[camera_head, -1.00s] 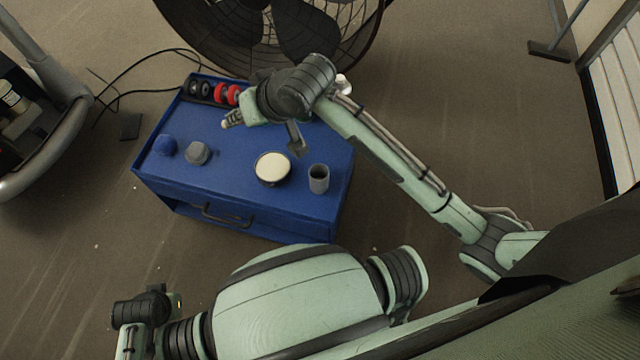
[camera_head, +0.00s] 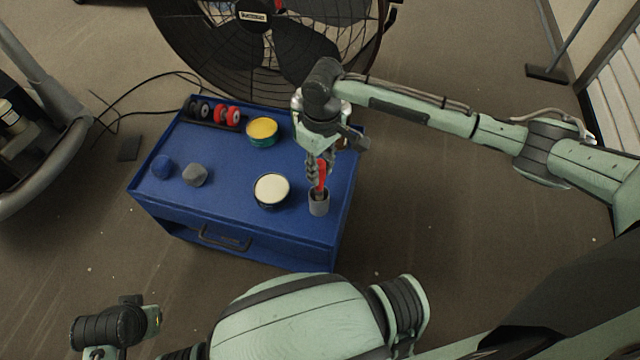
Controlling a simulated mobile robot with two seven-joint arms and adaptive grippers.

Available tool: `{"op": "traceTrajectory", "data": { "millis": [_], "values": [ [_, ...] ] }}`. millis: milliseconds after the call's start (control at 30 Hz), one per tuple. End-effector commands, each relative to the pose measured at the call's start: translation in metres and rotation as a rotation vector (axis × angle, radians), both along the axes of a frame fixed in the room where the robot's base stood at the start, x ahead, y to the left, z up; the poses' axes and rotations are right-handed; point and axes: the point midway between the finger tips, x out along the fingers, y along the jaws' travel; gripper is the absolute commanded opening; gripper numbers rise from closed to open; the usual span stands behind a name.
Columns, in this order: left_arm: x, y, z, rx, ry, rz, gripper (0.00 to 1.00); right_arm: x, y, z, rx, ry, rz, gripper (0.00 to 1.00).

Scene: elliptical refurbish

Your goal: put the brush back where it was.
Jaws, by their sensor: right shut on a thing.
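My right gripper (camera_head: 319,172) points down over the right part of the blue cabinet top. It is shut on the brush (camera_head: 321,177), whose red handle shows between the fingers. The brush's lower end is at the mouth of a small grey cup (camera_head: 319,205); I cannot tell how deep it reaches inside. The cup stands upright near the cabinet's right front edge. My left arm is folded at the bottom left; its gripper's fingers are not in view.
The blue cabinet (camera_head: 240,215) also bears a cream-topped tin (camera_head: 272,190), a yellow-topped tin (camera_head: 262,131), a grey lump (camera_head: 195,174), a blue ball (camera_head: 162,166) and a rack with red and dark rolls (camera_head: 226,115). A large fan (camera_head: 290,50) stands behind.

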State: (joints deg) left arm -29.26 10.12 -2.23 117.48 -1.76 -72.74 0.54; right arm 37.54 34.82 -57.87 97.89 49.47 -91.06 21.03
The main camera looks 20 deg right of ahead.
Motion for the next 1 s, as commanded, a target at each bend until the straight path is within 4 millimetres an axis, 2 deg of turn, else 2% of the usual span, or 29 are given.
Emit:
{"op": "traceTrajectory", "data": {
  "millis": [267,400,700,733,867,1000],
  "values": [
    [-0.001,0.0,0.004,0.004,0.002,0.002,0.0,0.0,0.0,-0.028,-0.001,0.0,-0.001,0.0],
    [0.0,0.0,0.013,0.006,-0.005,0.002,0.0,0.0,0.0,-0.044,0.0,-0.001,-0.001,0.0],
    [0.001,0.001,0.019,0.009,-0.012,0.001,0.0,0.0,0.001,-0.046,0.001,-0.002,0.0,0.0],
    [0.001,0.001,0.018,0.01,-0.012,0.0,0.0,0.0,0.001,-0.046,0.001,-0.003,0.0,0.28],
    [-0.001,0.003,0.013,0.012,-0.002,0.0,0.0,0.0,0.0,-0.046,0.0,-0.002,0.0,0.44],
    [-0.002,0.004,0.012,0.014,0.0,0.0,0.0,0.0,0.0,-0.046,0.0,-0.002,0.0,0.45]
  ]
}}
